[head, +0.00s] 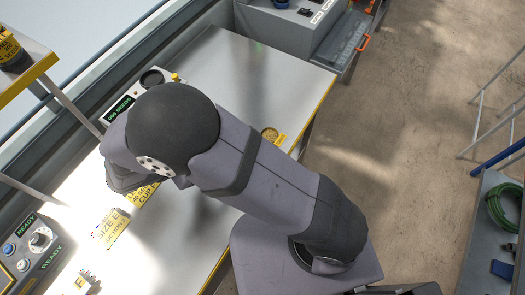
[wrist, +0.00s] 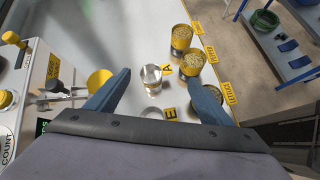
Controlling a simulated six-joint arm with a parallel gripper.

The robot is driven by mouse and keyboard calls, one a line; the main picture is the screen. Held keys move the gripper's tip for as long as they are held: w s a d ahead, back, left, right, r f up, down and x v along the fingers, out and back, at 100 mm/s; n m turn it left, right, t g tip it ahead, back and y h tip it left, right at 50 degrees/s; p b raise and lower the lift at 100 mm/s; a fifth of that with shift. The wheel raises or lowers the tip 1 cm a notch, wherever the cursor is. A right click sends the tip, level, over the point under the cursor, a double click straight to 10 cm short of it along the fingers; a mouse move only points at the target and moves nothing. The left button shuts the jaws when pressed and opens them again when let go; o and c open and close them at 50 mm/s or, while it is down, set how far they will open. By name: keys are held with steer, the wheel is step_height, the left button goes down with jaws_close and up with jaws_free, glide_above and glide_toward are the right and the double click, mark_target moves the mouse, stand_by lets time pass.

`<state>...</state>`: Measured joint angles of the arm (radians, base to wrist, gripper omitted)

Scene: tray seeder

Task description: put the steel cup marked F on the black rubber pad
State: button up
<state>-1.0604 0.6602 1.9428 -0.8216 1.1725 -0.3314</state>
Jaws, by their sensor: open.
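In the wrist view my gripper (wrist: 159,77) is open, with its two blue fingers wide apart and nothing held. A clear-looking or shiny cup (wrist: 152,78) stands between the fingertips in the picture, beside a yellow tag that seems to read A. Nearer, a round rim (wrist: 152,113) shows beside a yellow tag reading E or F. In the head view a yellow F tag (head: 80,282) lies at the bottom left, with a small shiny object beside it. A round black piece (head: 152,78) lies near the seeder's far end; I cannot tell if it is the rubber pad. My arm hides much of the table.
A yellow cup (wrist: 99,80) is by the left finger. A control box (head: 38,245) sits at lower left. The far tabletop (head: 240,75) is clear.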

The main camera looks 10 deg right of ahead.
steer(key=s+d+r+m+g+y, duration=0.1)
steer(key=s+d+m+y, duration=0.3)
steer(key=d+m, duration=0.5)
steer(key=s+d+r+m+g+y, duration=0.2)
steer(key=s+d+m+g+y, duration=0.2)
steer(key=d+m, duration=0.6)
steer(key=m, duration=0.3)
steer(key=shift+r+m, duration=0.3)
steer(key=shift+o, duration=0.6)
steer(key=shift+a, duration=0.1)
steer(key=o, duration=0.5)
steer(key=shift+r, duration=0.1)
steer(key=shift+o, duration=0.2)
steer(key=shift+a+r+p, duration=0.25)
steer(key=shift+p, duration=0.1)
steer(key=a+r+n+p, duration=0.5)
steer(key=a+r+n, duration=0.1)
steer(key=n, duration=0.7)
steer(key=a+r+n+p, duration=0.5)
steer(key=a+r+n, duration=0.1)
steer(key=n, duration=0.8)
steer(key=shift+s+a+r+p, duration=0.15)
steer(key=shift+a+r+p, duration=0.1)
steer(key=shift+a+p, duration=0.1)
